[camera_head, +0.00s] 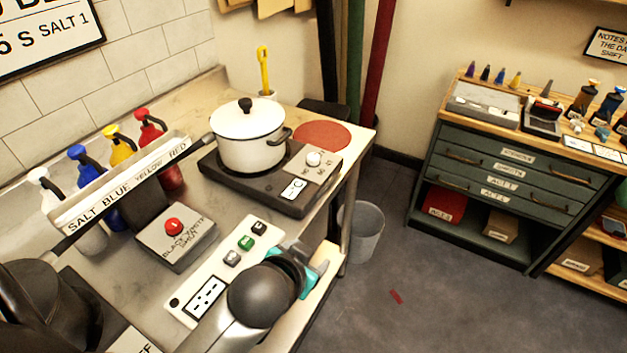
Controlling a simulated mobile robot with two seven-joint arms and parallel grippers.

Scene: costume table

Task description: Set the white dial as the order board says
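The white dial (313,158) sits on a small light plate at the right end of the black hot plate (290,205). Small labels lie around it, too small to read surely, so its setting is unclear. The order board (45,32) hangs on the tiled wall at the upper left and is cut off; "5 S SALT 1" shows on its lower line.
A lidded white pot (249,142) stands on the hot plate beside the dial. A red-button box (176,236), a button panel (229,272) and labelled bottles (88,168) are to the left. A bin (362,232) stands on the floor; a drawer cabinet (512,185) is at right.

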